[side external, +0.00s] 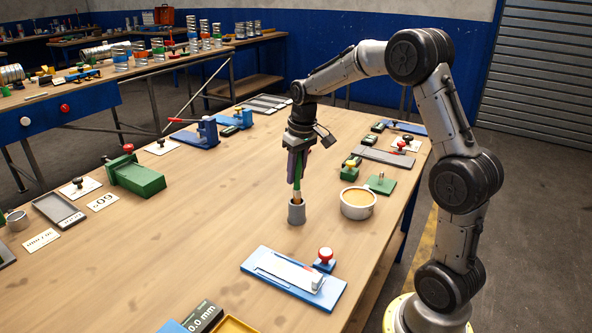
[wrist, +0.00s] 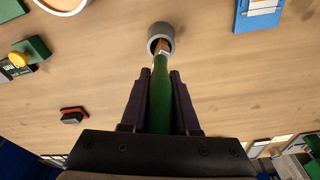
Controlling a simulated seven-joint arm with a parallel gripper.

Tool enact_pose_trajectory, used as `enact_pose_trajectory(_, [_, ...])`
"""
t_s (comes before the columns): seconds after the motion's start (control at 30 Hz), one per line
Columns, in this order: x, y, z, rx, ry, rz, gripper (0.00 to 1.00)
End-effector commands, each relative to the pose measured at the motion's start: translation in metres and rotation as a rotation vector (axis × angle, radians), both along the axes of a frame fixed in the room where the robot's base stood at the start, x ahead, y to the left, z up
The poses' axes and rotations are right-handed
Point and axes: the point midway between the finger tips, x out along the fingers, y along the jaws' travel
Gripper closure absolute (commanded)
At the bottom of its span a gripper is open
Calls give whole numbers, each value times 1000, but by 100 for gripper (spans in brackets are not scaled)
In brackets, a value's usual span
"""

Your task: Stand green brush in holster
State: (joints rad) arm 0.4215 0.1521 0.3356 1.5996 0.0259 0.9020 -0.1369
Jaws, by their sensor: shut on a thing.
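My gripper (side external: 297,172) points down over the table and is shut on the green brush (side external: 297,186). In the wrist view, the brush's green handle (wrist: 162,98) runs between the two dark fingers of my gripper (wrist: 161,74). The brush is close to upright, with its brown and metal end down. The holster (side external: 296,213) is a small grey cup standing on the table directly below. It also shows in the wrist view (wrist: 169,31). The brush's lower end is at the cup's mouth; how deep it sits inside is hidden.
A white bowl of tan contents (side external: 357,204) stands close right of the holster. A green block with a pin (side external: 380,184) lies behind it. A blue fixture with a red knob (side external: 293,279) lies in front.

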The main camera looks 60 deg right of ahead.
Motion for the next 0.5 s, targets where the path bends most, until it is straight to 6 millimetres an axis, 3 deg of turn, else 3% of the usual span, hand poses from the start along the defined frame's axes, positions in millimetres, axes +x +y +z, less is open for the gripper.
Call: enact_pose_trajectory(0.5, [0,0,-12,0,0,0,100])
